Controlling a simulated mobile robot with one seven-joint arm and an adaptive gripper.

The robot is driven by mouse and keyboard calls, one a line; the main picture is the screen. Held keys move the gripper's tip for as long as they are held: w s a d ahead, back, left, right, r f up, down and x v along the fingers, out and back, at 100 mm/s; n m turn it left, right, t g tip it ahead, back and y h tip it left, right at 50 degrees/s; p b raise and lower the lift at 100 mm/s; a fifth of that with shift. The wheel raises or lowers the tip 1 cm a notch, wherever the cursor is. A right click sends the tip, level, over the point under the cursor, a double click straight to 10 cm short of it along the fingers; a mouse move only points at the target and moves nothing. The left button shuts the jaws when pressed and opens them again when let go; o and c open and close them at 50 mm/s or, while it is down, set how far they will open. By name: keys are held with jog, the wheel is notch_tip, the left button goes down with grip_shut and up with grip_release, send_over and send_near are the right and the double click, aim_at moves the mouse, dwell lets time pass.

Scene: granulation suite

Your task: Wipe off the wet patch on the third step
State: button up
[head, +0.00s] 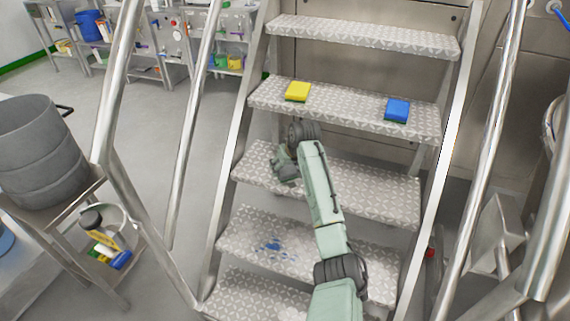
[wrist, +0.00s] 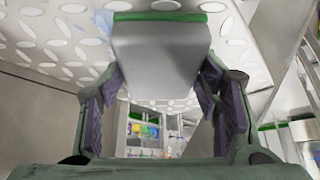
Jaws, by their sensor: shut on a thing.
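In the head view a blue wet-looking patch (head: 272,245) lies on the fourth visible step from the top (head: 320,258). The third visible step from the top (head: 385,200) is partly covered by my arm. My gripper (head: 287,172) is over the left part of that third step. In the wrist view my gripper (wrist: 160,95) is shut on a grey block with a green edge (wrist: 160,50), which looks like a sponge. The block is hidden in the head view. Patterned tread with faint bluish smears (wrist: 55,30) shows behind it; I cannot tell which step.
A yellow sponge (head: 298,91) and a blue sponge (head: 397,109) lie on the second visible step from the top. Metal handrails (head: 120,95) flank the stairs. A cart (head: 90,200) with grey drum stands left.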

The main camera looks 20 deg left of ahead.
jog(key=shift+d+r+p, duration=0.1)
jog(key=shift+d+p, duration=0.8)
jog(key=shift+d, duration=1.45)
jog(key=shift+s+d+p, duration=0.15)
jog(key=shift+d+p, duration=0.5)
jog(key=shift+d, duration=0.85)
jog(key=shift+f, duration=0.2)
jog(key=shift+a+p, duration=0.35)
jog(key=shift+a, duration=3.7)
jog(key=shift+r, duration=0.1)
notch_tip(320, 180, up, 6)
jog(key=p, duration=0.4)
